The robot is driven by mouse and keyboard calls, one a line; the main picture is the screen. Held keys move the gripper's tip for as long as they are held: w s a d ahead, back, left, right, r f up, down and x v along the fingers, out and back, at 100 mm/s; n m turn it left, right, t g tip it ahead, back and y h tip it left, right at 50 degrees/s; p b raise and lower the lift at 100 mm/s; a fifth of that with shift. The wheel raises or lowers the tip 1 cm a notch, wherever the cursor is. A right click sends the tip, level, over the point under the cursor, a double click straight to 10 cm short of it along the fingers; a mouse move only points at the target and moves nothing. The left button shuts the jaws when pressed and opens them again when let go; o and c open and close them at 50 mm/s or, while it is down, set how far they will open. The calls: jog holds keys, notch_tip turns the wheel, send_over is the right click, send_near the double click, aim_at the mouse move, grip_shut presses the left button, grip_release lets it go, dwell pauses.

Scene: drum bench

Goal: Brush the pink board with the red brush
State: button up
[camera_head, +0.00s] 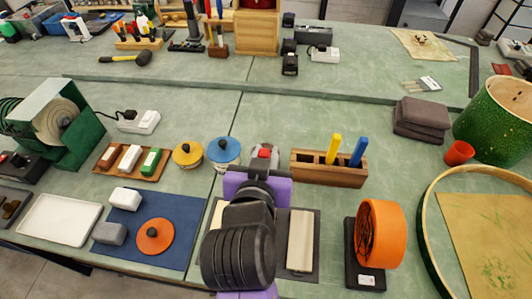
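A wooden tray (102,168) at the left holds a reddish-brown and white block (110,155), a white block (130,158) and a green and white block (151,161). The reddish one may be the red brush; its detail is too small to tell. A dark mat (313,272) at the front holds pale cream boards (300,240) on both sides of my arm. No pink board shows; my arm covers the mat's middle. My gripper (262,172) points away over the mat. Its fingers are hidden or too unclear to read.
A grey piece with a red top (264,153) stands just beyond my gripper. Yellow (187,153) and blue (224,150) knobbed discs are to its left, a wooden holder (328,170) to its right. An orange wheel (380,234) stands right. The green bench behind has clear room.

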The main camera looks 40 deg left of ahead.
jog(key=shift+f+b, duration=1.75)
jog(key=shift+f, duration=1)
jog(key=shift+f+b, duration=0.55)
jog(key=shift+f, duration=0.45)
dwell(0.6)
jog(key=shift+s+d, duration=0.1)
jog(key=shift+s+d+p, duration=0.2)
jog(key=shift+s+d, duration=0.2)
jog(key=shift+s, duration=0.2)
jog(key=shift+s+d+p, duration=0.2)
jog(key=shift+s+d, duration=0.15)
jog(key=shift+s, duration=0.35)
